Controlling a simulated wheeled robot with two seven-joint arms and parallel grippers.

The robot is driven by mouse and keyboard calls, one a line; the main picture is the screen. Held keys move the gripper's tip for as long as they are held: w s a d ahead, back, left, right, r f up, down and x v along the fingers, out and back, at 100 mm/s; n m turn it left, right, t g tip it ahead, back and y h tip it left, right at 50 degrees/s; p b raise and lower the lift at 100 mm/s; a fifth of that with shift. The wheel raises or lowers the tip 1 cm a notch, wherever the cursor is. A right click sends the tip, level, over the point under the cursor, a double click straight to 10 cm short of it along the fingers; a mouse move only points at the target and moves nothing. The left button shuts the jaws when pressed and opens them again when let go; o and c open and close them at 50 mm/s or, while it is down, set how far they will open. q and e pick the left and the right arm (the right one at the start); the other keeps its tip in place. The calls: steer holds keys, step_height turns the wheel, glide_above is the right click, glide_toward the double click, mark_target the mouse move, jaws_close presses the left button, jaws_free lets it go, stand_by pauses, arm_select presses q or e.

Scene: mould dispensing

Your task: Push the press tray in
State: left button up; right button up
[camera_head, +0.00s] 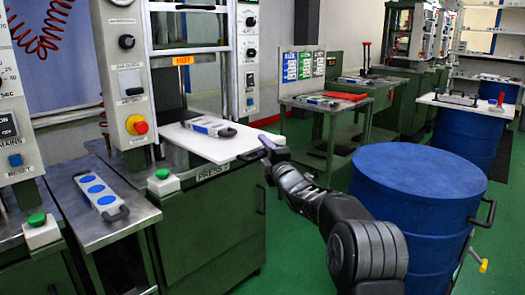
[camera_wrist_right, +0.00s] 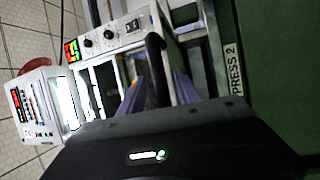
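The press tray is a white board (camera_head: 192,143) that sticks out from the front of the press, above a green cabinet. A flat grey mould with blue marks and a black handle (camera_head: 209,127) lies on it. My right gripper (camera_head: 263,148) is at the tray's front right edge, beside a black handle bar. In the right wrist view the black bar (camera_wrist_right: 156,68) shows between my two purple-grey fingers (camera_wrist_right: 158,92), which stand apart with gaps beside it. Whether they touch the bar is hard to see. My left gripper is not in view.
A second mould with blue discs (camera_head: 99,193) lies on the metal side table (camera_head: 130,217). Green-button boxes (camera_head: 163,182) stand by the press. A blue drum (camera_head: 418,205) stands close to my right arm. A green bench (camera_head: 322,105) is behind.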

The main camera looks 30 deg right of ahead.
steer(key=shift+f, duration=0.15)
stand_by(0.3)
steer(key=shift+s, duration=0.15)
steer(key=s+f, duration=0.1)
steer(key=s, duration=0.6)
steer(key=shift+s+a+f, duration=0.15)
steer(key=shift+s+a, duration=0.05)
steer(key=shift+a, duration=0.2)
steer(key=shift+d, duration=0.1)
